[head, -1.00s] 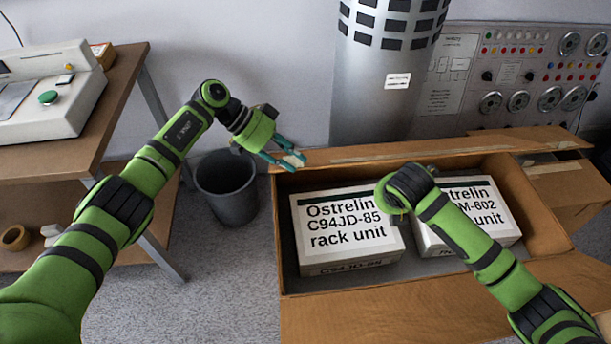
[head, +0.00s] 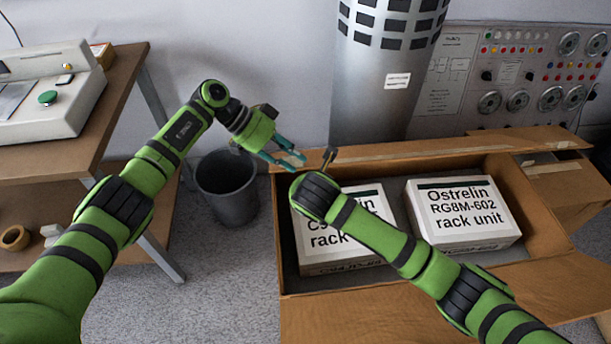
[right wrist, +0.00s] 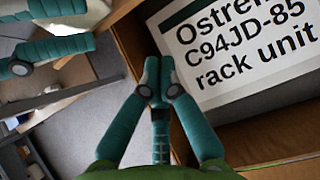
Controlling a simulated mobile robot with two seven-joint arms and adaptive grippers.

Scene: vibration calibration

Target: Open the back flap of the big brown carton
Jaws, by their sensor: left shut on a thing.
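The big brown carton (head: 277,240) stands open on the floor with two white rack unit boxes inside, the left one (head: 350,255) and the right one (head: 463,222). Its back flap (head: 430,151) shows as a narrow band along the back rim and does not cover the boxes; its exact angle is unclear. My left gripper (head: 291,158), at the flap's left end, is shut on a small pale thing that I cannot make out. My right gripper (head: 329,157) is near that end too. In the right wrist view (right wrist: 158,77) its fingers are together, with nothing visible between them.
A grey bin (head: 226,190) stands left of the carton. A brown table (head: 120,95) with a machine (head: 50,95) is farther left. A metal cylinder (head: 375,100) and a control panel (head: 515,75) stand behind the carton. The front flap (head: 340,315) lies outward.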

